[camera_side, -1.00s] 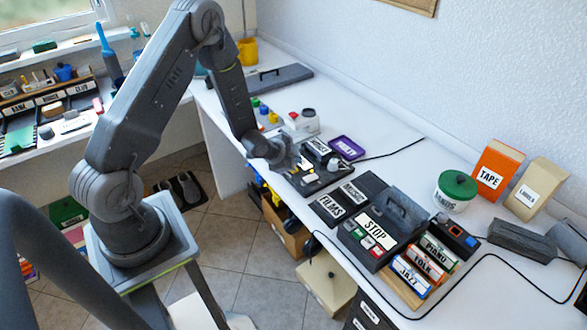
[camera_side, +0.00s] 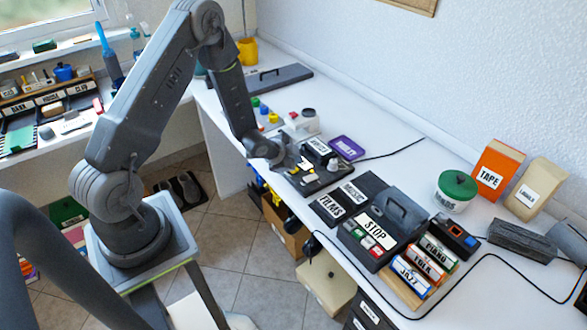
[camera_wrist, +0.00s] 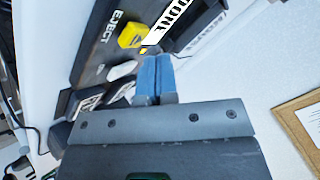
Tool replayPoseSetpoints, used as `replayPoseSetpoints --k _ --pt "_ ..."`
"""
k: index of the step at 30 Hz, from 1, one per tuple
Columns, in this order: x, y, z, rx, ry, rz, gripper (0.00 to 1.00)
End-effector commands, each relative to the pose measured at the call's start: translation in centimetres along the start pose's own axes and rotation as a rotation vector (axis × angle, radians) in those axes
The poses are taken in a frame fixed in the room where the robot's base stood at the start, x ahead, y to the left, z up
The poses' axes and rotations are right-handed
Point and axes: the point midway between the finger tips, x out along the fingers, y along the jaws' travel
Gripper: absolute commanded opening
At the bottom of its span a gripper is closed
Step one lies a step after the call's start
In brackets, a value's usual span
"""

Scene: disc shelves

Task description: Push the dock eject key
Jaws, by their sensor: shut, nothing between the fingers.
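The dock (camera_side: 325,181) is a dark flat unit on the white worktop, just right of my gripper (camera_side: 285,160) in the side view. In the wrist view the dock (camera_wrist: 92,62) fills the upper left. Its yellow key (camera_wrist: 132,36) stands beside the word EJECT. A white key (camera_wrist: 123,70) lies just below it. My gripper (camera_wrist: 155,76) is shut and empty, its blue fingertips together just below and right of the yellow key. I cannot tell whether they touch the dock. The fingertips are hard to make out in the side view.
A purple tray (camera_side: 347,148) lies behind the dock. The FILMS and MUSIC boxes (camera_side: 345,200) and the STOP player (camera_side: 385,228) stand to its right. A black cable crosses the worktop.

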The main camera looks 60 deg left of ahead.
Motion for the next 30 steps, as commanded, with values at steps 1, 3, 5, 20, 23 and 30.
replayPoseSetpoints --k 1,3,5,20,23,30 --pt "0.0 0.0 0.0 0.0 0.0 0.0 0.0" --pt "0.0 0.0 0.0 0.0 0.0 0.0 0.0" --pt "0.0 0.0 0.0 0.0 0.0 0.0 0.0" --pt "0.14 0.13 0.12 0.0 -0.001 0.001 0.0" --pt "0.38 0.34 0.32 -0.001 -0.001 0.002 0.0" --pt "0.6 0.44 0.44 0.0 0.0 0.0 0.0"
